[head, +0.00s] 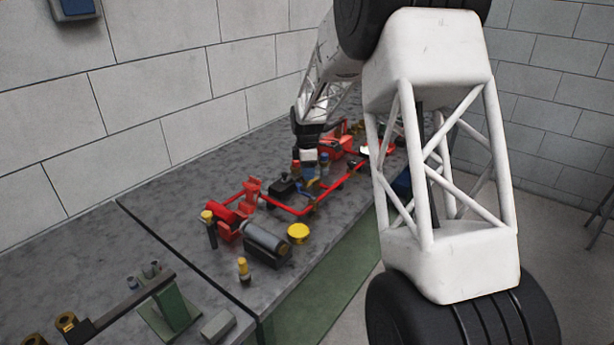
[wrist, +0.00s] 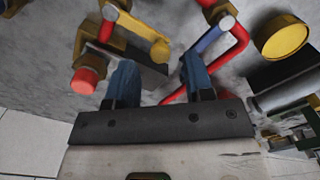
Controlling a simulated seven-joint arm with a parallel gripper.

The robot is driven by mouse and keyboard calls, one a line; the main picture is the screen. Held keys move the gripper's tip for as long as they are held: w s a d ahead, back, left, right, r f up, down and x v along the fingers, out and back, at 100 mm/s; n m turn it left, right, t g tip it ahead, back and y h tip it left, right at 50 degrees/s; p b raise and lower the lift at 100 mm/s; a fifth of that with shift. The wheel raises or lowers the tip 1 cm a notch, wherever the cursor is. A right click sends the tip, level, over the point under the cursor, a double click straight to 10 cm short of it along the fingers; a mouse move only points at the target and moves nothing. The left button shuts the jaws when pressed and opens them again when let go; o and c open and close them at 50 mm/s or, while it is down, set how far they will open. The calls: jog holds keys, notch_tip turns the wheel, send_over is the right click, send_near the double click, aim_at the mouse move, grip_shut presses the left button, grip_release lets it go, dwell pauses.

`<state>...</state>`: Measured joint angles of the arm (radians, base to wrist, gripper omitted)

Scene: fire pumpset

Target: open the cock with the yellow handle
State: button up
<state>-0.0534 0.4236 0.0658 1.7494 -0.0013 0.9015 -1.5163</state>
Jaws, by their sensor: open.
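The yellow handle (wrist: 138,32) shows in the wrist view as a bar with a rounded end, on a cock with a pale cap. Its rounded end appears between the tips of my gripper (wrist: 159,66). The two blue fingers are spread apart with nothing held between them. I cannot tell how far above or beside the handle they are. In the head view my gripper (head: 309,168) is low over the red pipework, and I cannot make out the yellow handle there.
A blue lever (wrist: 208,40) on a red pipe is close to the right finger. A red knob (wrist: 84,80) is by the left finger. A yellow disc (head: 298,233) and a grey cylinder (head: 266,240) stand nearer on the bench. The wall runs behind.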

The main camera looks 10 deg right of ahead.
jog(key=shift+f, duration=1.15)
grip_shut()
